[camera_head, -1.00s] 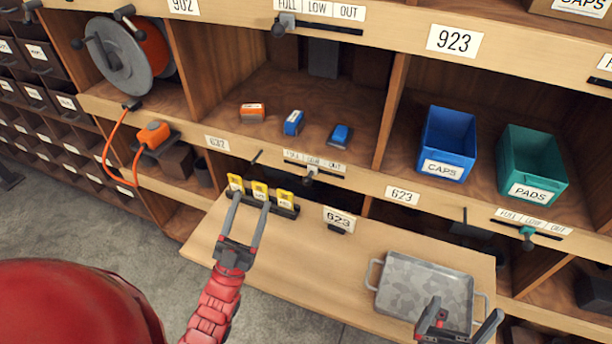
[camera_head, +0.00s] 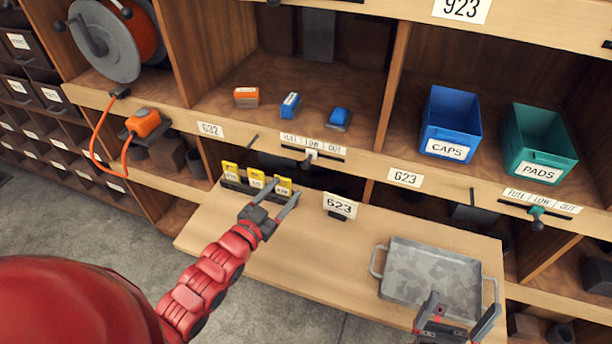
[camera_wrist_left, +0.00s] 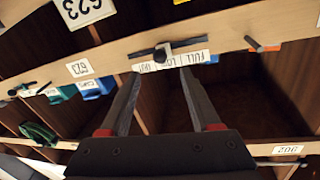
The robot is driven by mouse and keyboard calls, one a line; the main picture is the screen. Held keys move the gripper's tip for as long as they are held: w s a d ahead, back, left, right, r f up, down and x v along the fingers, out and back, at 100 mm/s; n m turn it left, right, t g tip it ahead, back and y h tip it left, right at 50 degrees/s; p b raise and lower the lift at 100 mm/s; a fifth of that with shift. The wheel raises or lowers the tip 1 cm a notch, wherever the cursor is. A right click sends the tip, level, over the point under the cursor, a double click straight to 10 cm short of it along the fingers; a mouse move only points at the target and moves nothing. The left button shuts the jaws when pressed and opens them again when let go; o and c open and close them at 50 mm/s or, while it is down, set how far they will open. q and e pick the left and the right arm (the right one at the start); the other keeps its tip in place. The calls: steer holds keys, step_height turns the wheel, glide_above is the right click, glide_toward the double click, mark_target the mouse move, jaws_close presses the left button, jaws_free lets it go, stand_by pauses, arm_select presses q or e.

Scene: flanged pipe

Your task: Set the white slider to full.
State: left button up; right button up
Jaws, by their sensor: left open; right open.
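My right gripper (camera_head: 465,303) is open over the grey tray.
Yellow cards (camera_head: 256,179) stand in a dark holder by my left gripper, and a 623 sign (camera_head: 340,206) stands on the board. The grey tray (camera_head: 392,279) lies right. A dark peg (camera_head: 252,142) sticks out left of the label. A teal slider (camera_head: 537,216) is further right.

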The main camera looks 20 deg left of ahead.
mark_target(304, 168)
arm_select(q)
steer(key=b+x, duration=0.4)
steer(key=x, duration=0.5)
steer(key=shift+w+d, duration=0.1)
steer(key=shift+w, duration=0.15)
steer(key=shift+w+d, duration=0.15)
steer(key=shift+w, duration=0.4)
jaws_close()
stand_by(0.5)
